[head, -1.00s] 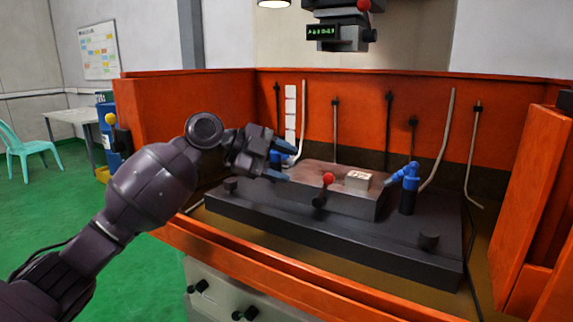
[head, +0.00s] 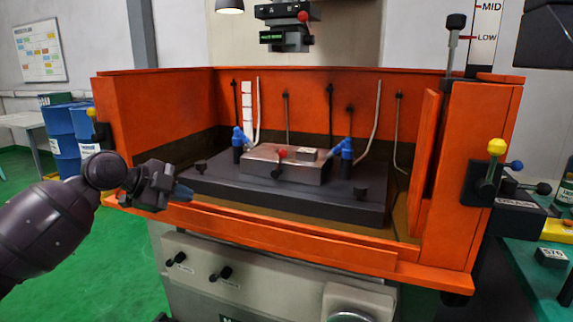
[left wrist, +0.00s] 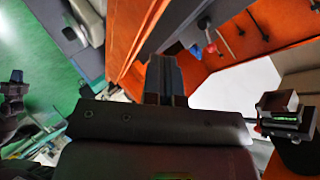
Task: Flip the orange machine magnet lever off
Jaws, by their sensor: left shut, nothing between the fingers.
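The orange machine (head: 340,250) has an open tank. In it, a grey magnetic block (head: 258,164) sits on a dark raised bed. The magnet lever (head: 281,155) is on the block's front side, with a red ball knob on a dark arm. The knob is up, leaning slightly right. My left gripper (head: 184,192) is at the tank's front left edge, well left of the lever and apart from it. In the left wrist view its fingers (left wrist: 166,80) are together and empty.
Blue nozzles (head: 347,148) flank the block. A yellow-knobbed lever (head: 496,147) stands on the machine's right front post. The machine head (head: 286,38) hangs above the tank. A green bench (head: 530,265) is at the right. Green floor is open at the left.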

